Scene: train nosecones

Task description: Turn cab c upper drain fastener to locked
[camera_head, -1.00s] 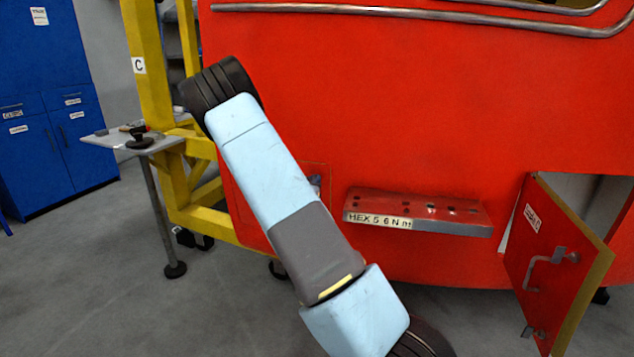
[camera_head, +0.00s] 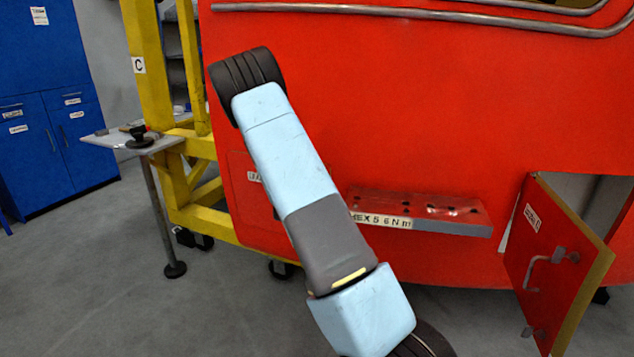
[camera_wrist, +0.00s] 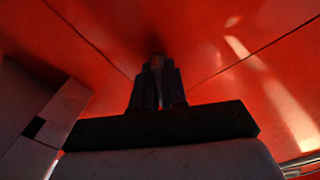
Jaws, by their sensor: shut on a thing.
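In the wrist view my gripper (camera_wrist: 157,88) points at the red cab surface, where two thin panel seams run in towards the fingertips. Its fingers are close together on a small grey piece (camera_wrist: 157,62) against that surface, which looks like the drain fastener. Its mark and how far it is turned are too dark to read. In the head view the red cab front (camera_head: 420,110) fills the right side. An outlined panel (camera_head: 243,205) with a small, partly covered label sits low on its left. My arm hides the gripper and the fastener in this view.
A red step (camera_head: 440,212) marked HEX 5 6 N m juts out right of my arm. A red hatch door (camera_head: 535,260) with a handle hangs open at the right. A yellow frame (camera_head: 150,90) marked C and a small grey table (camera_head: 115,138) stand left.

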